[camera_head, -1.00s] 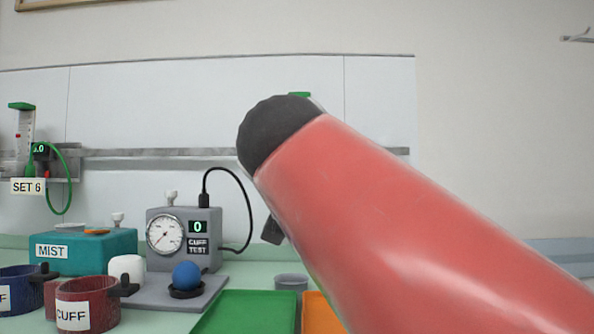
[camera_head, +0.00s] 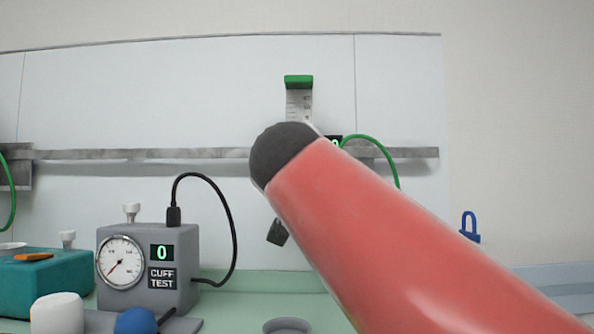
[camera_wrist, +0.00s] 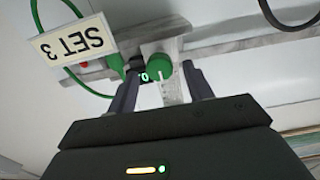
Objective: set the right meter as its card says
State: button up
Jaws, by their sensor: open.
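The right meter (camera_head: 299,104) is on the wall rail, with a green top and a scaled clear tube; my arm hides its lower part in the head view. In the wrist view its card (camera_wrist: 74,46) reads SET 3, upside down. Its small display (camera_wrist: 144,77) shows a green 0, partly covered. Its round green knob (camera_wrist: 159,66) has a white mark. My gripper (camera_wrist: 162,72) is open, with one finger on each side of the knob. I cannot tell whether either finger touches it.
A grey cuff tester (camera_head: 148,268) with a dial and a 0 display stands on the counter at left, its black cable looping up. A teal box (camera_head: 45,284) is beside it. A blue hook (camera_head: 470,228) is on the wall at right. Green hoses hang near the rail (camera_head: 200,154).

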jog(key=shift+w, duration=1.6)
jog(key=shift+c, duration=0.4)
jog(key=c, duration=0.9)
jog(key=shift+o, duration=0.2)
jog(key=shift+p, duration=0.3)
jog(key=n+p, duration=0.1)
jog(key=n, duration=0.2)
jog(key=shift+r+n, duration=0.1)
jog(key=shift+n, duration=0.2)
jog(key=n+p, duration=0.1)
jog(key=n, duration=0.3)
jog(key=shift+n, duration=0.3)
jog(key=n, duration=0.2)
jog(key=n+p, duration=0.1)
jog(key=n, duration=0.1)
jog(key=shift+a+f, duration=0.1)
jog(key=shift+f, duration=0.1)
